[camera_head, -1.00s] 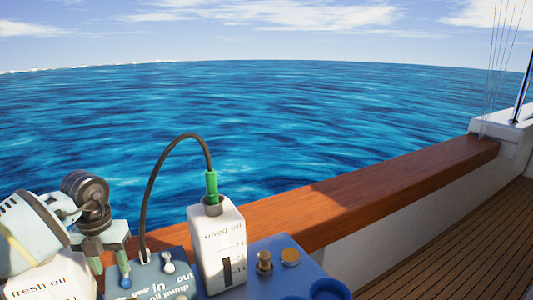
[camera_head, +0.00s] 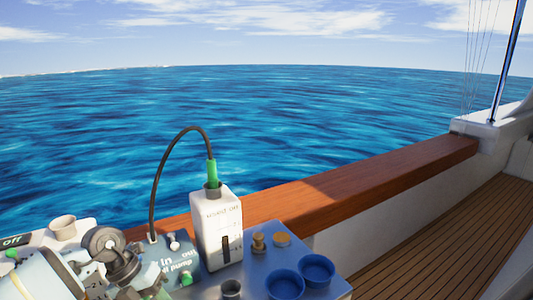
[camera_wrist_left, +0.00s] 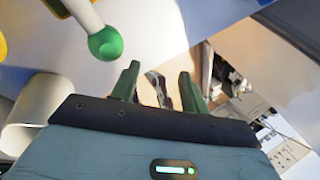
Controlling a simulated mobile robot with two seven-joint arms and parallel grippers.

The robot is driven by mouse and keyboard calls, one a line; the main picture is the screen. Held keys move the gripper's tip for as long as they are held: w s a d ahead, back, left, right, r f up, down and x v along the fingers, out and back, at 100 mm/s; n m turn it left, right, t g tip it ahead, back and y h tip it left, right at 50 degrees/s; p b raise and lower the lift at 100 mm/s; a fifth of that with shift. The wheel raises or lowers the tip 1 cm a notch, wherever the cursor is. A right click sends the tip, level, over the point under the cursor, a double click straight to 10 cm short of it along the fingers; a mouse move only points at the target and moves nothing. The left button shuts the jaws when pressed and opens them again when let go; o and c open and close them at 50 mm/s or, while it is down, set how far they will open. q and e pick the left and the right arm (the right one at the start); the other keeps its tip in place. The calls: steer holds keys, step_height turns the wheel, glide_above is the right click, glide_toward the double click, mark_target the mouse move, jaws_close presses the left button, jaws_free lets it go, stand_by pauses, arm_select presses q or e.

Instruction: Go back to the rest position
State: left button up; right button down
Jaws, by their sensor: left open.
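My left arm comes in at the lower left of the head view. My left gripper (camera_head: 150,292) is low at the bottom edge there, partly cut off, in front of the blue oil pump box (camera_head: 185,265). In the left wrist view my left gripper (camera_wrist_left: 158,82) has its two green fingers apart with nothing held between them. My right gripper is in neither view.
A white "used oil" bottle (camera_head: 208,235) stands beside the pump, with a green-ended black hose (camera_head: 156,180) in its top. Blue caps (camera_head: 317,268) lie on the blue tray (camera_head: 340,288). A wooden rail (camera_head: 380,185) runs behind. A green-tipped white lever (camera_wrist_left: 105,43) is near the gripper.

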arm_select(q)
steer(key=s+d+n+t+h, duration=0.1)
steer(key=s+d+n+h, duration=0.1)
steer(key=s+d+h, duration=0.3)
steer(key=s+d+f+n+t+h, duration=0.1)
steer(key=d+h, duration=0.2)
steer(key=d, duration=0.4)
steer(key=s+d+n+t+h, duration=0.1)
steer(key=s+d+n+h, duration=0.1)
steer(key=s+d+h, duration=0.3)
steer(key=s+a+f+n+t+y, duration=0.2)
steer(key=a+f+n+t+y, duration=0.3)
steer(key=n, duration=0.6)
steer(key=s+a+f+n+t+y, duration=0.25)
steer(key=f+n+t+y, duration=0.5)
steer(key=n, duration=0.45)
steer(key=s+a+f+n+g+y, duration=0.2)
steer(key=s+f, duration=0.3)
steer(key=s, duration=0.3)
steer(key=s+a+f+n+g+y, duration=0.2)
steer(key=s+a+f+n+g, duration=0.1)
steer(key=s, duration=0.6)
step_height(320, 180, down, 3)
steer(key=shift+a+r+n+g+p, duration=0.1)
steer(key=shift+a+n+g+p, duration=0.25)
steer(key=shift+n+g, duration=0.25)
